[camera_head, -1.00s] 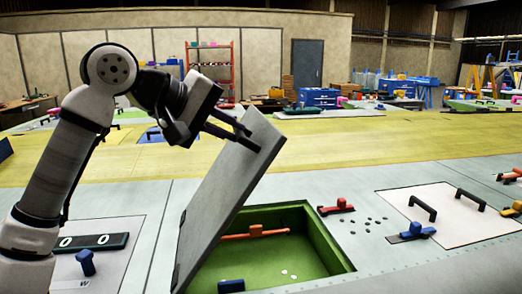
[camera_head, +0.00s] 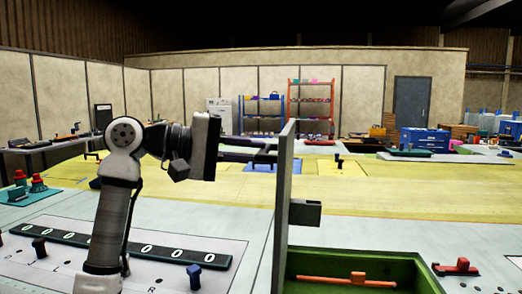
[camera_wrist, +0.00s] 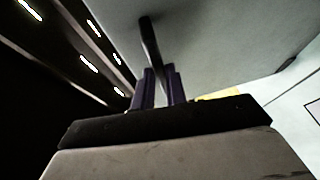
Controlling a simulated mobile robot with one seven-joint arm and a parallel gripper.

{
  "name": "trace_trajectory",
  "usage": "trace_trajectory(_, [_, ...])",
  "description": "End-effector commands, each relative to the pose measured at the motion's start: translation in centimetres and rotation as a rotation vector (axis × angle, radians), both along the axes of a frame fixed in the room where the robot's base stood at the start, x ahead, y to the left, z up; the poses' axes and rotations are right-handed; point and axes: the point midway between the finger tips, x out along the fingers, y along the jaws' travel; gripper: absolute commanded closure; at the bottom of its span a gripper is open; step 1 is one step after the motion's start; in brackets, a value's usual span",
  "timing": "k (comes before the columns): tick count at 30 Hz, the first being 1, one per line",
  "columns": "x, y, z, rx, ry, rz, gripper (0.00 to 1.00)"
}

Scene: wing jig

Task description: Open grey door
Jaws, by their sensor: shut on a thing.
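The grey door (camera_head: 283,205) stands about upright, nearly edge-on in the head view. It is raised at the left of the green-lined compartment (camera_head: 405,270). My gripper (camera_head: 268,153) is at the door's left face, near its upper part. In the wrist view my gripper (camera_wrist: 159,90) has its two fingers shut around the dark bar handle (camera_wrist: 149,40) on the door's face (camera_wrist: 220,40). A dark block (camera_head: 305,212) sticks out from the door's right face. The compartment's floor is mostly out of frame.
An orange-handled part (camera_head: 345,279) is in the compartment. A red clamp (camera_head: 456,266) sits on the panel to the right. A counter strip with zeros (camera_head: 115,243) and a blue knob (camera_head: 194,276) lie left of the door.

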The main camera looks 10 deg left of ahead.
Motion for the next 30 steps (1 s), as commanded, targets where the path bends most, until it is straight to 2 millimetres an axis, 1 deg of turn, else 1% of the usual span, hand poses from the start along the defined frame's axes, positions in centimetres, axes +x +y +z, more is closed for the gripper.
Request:
trace_trajectory(1, [0.0, 0.1, -0.4, 0.009, 0.003, 0.0, 1.0])
trace_trajectory(11, [0.0, 0.1, -0.6, 0.014, 0.007, -0.002, 1.0])
trace_trajectory(12, [0.0, 0.0, -0.6, 0.014, 0.007, -0.003, 0.81])
trace_trajectory(15, [0.0, 0.0, -0.6, 0.011, 0.007, -0.003, 0.68])
trace_trajectory(16, [0.0, 0.0, -0.5, 0.011, 0.007, -0.003, 0.65])
trace_trajectory(25, [0.0, 0.2, -0.3, 0.008, 0.005, -0.001, 0.65])
trace_trajectory(28, [-0.4, 0.9, -0.3, 0.008, 0.005, 0.0, 0.65])
trace_trajectory(30, [-0.8, 1.9, -0.2, 0.006, 0.005, 0.001, 0.65])
